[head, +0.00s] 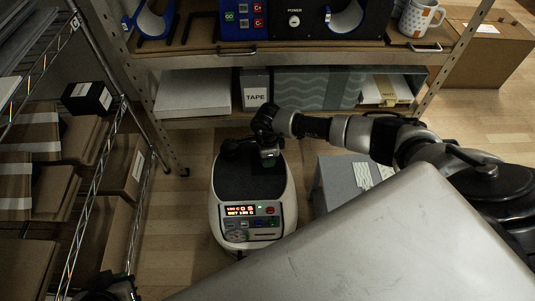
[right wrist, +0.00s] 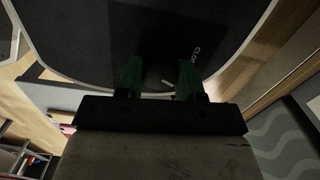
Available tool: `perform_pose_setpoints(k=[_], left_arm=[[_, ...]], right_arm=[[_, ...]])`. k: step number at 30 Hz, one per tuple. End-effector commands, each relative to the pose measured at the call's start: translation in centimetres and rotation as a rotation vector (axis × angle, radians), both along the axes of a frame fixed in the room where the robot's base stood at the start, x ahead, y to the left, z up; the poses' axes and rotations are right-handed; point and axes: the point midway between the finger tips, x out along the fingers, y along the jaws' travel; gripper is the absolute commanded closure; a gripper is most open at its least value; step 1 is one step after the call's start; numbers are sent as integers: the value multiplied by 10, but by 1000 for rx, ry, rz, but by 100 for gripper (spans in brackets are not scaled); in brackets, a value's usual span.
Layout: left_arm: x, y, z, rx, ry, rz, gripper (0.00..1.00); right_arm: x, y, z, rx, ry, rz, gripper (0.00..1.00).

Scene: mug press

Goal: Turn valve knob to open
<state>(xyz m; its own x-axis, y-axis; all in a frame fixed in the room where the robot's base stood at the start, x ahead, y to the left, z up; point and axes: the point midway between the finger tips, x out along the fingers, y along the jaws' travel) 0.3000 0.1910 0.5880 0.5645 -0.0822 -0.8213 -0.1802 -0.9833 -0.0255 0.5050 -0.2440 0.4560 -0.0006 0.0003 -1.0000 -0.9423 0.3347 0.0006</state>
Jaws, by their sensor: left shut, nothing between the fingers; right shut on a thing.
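The white heat press (head: 220,205) with a dark top stands on the floor, its lit display facing the front. My right arm reaches in from the right, and its gripper (head: 269,160) is at the back of the dark top. In the right wrist view, the green fingers (right wrist: 159,80) are shut on a small dark round knob (right wrist: 160,76) with a pale pointer mark. White lettering, partly covered, sits right of the knob. In the head view the knob is hidden by the gripper. My left gripper (head: 110,288) is low at the bottom left edge, only partly visible, shut and empty.
A shelf with a tape box (head: 256,89) and a patterned mug (head: 420,18) stands behind the press. A wire rack with cartons (head: 120,160) is at the left. A grey box (head: 343,180) stands right of the press. Floor left of the press is clear.

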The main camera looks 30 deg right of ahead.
Motion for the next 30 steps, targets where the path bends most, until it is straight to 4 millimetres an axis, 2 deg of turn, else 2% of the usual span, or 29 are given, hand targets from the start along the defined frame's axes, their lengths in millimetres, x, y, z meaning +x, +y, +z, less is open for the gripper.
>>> perform_pose_setpoints(k=[14,15,19,20,30], left_arm=[[-2,1,-1,3,14,1,100],[-2,1,-1,3,14,1,100],[-2,1,0,3,14,1,100],[-2,1,0,3,14,1,100],[-3,1,0,5,23,1,100]], right_arm=[[0,0,0,0,0,-17,86],[0,0,0,0,0,-17,59],[0,0,0,0,0,-16,40],[0,0,0,0,0,-16,37],[0,0,5,1,-1,-15,37]])
